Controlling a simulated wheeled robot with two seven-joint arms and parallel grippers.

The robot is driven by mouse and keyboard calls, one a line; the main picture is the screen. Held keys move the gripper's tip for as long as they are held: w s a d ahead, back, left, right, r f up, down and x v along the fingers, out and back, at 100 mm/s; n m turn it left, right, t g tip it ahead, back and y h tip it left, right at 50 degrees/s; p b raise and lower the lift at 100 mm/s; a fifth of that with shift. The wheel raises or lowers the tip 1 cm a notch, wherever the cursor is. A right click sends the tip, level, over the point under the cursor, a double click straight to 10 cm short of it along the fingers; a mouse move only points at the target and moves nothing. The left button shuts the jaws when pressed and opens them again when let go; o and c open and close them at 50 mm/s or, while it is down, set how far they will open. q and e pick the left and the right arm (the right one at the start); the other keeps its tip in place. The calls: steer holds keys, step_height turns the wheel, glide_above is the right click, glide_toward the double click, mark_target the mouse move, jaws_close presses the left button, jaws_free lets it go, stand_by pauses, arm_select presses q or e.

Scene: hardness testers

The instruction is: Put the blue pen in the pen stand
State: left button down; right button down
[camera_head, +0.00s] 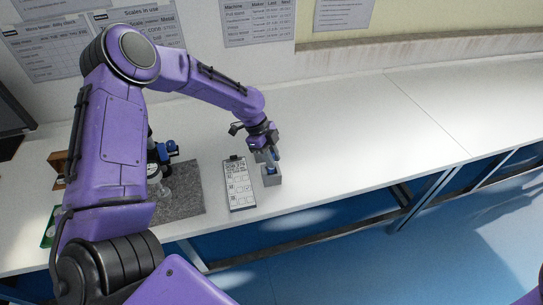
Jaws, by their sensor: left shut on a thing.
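My left gripper (267,157) points down over the small grey pen stand (272,180) near the front edge of the white bench. It is shut on the blue pen (271,169), of which only a short blue piece shows between the fingers and the stand. The pen is at the top opening of the stand. I cannot tell how deep its lower end is. My right gripper is out of view.
A clipboard with a printed sheet (239,185) lies just left of the stand. A grey mat (188,205) with a tester on it (161,153) is further left, partly behind my arm. The bench (370,125) to the right is clear.

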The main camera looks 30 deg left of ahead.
arm_select(q)
steer(key=shift+f+b, duration=0.9)
steer(key=shift+f, duration=0.4)
steer(key=c, duration=0.9)
jaws_free()
steer(key=shift+r, duration=0.1)
steer(key=b+v, duration=0.1)
steer(key=v, duration=0.9)
steer(key=shift+r, duration=0.25)
steer(key=shift+a, duration=0.1)
